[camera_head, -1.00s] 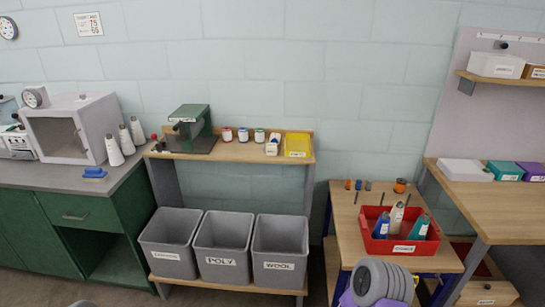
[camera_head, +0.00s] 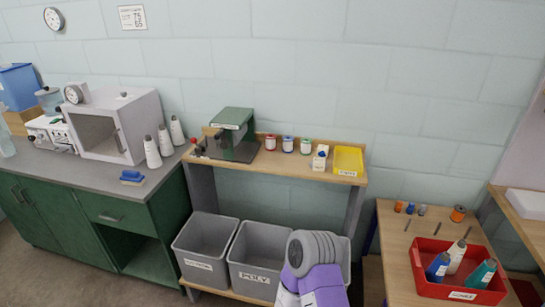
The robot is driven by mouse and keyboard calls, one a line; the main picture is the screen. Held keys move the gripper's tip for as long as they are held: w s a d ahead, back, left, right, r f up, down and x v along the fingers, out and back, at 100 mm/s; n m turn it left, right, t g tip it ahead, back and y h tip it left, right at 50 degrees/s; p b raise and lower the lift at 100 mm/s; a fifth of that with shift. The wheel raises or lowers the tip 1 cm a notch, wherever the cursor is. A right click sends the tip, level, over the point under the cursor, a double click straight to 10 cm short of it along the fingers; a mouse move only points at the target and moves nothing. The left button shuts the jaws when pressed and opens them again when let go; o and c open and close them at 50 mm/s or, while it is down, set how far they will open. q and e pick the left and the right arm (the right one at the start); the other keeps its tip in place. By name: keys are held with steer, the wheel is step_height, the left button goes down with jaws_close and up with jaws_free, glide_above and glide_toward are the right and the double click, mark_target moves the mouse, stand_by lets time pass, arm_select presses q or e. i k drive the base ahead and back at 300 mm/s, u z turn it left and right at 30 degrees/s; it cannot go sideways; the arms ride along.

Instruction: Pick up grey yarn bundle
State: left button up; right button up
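A small grey piece (camera_head: 422,210), which may be the grey yarn bundle, lies at the back of the wooden table on the right, beside a blue piece (camera_head: 410,208) and an orange piece (camera_head: 398,207). It is too small to tell for sure. A grey and purple part of my arm shows at the bottom centre, in front of the bins. Neither gripper's fingers are in view, and no gripper is near the small pieces.
A red tray (camera_head: 420,284) with several cones and an orange spool (camera_head: 458,213) share that table (camera_head: 388,235). Left of it stands a wooden shelf (camera_head: 300,166) with a green machine (camera_head: 232,135), several spools and a yellow tray (camera_head: 348,160). Grey bins (camera_head: 208,250) stand below. A green cabinet (camera_head: 60,215) is at left.

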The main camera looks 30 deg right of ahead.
mark_target(319, 165)
steer(key=u, duration=0.1)
steer(key=i, duration=0.85)
steer(key=z, duration=0.25)
